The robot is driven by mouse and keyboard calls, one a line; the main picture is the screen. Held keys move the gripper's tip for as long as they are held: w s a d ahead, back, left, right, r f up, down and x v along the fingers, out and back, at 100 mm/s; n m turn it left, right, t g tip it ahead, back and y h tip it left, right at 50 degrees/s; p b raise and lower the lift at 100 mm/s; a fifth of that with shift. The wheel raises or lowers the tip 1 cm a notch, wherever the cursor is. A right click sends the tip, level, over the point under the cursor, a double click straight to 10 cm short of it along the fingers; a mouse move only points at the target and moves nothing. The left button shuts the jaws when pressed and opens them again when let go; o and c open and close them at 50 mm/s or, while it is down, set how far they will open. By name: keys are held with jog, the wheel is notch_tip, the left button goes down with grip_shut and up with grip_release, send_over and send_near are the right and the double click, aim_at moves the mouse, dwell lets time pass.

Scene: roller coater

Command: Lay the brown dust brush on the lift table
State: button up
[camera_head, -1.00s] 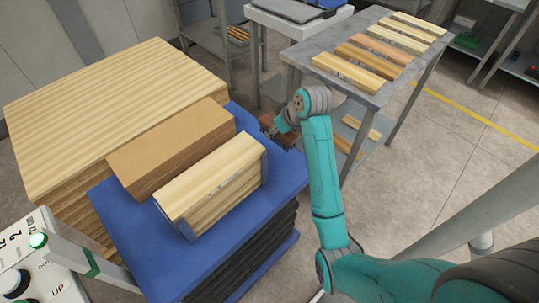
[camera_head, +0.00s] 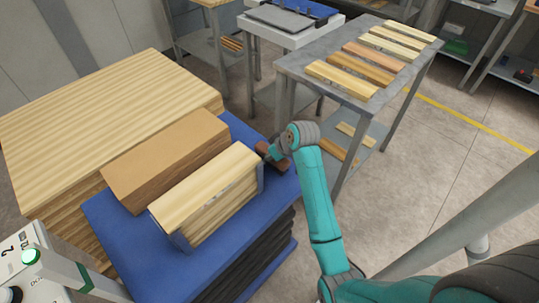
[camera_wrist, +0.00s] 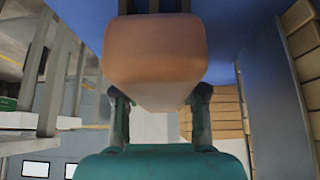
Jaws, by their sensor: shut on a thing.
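The brown dust brush (camera_head: 275,161) is in my gripper (camera_head: 271,154), over the right far corner of the blue lift table (camera_head: 122,252). In the wrist view the brush's brown body (camera_wrist: 155,55) sits between my two fingers (camera_wrist: 160,100), with the blue top (camera_wrist: 235,28) behind it. My gripper is shut on the brush. The brush is low, near the blue top; I cannot tell whether it touches. Part of it is hidden by my gripper and wrist.
A pale wood stack with grey end plates (camera_head: 205,195) stands on the lift table just left of the brush, with a brown block (camera_head: 165,158) behind it. A big board stack (camera_head: 95,105) is at left. A grey table (camera_head: 300,62) with several boards stands behind at right.

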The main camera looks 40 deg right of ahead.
jog(key=o, duration=1.1)
jog(key=shift+f, duration=0.1)
jog(key=v, duration=1.2)
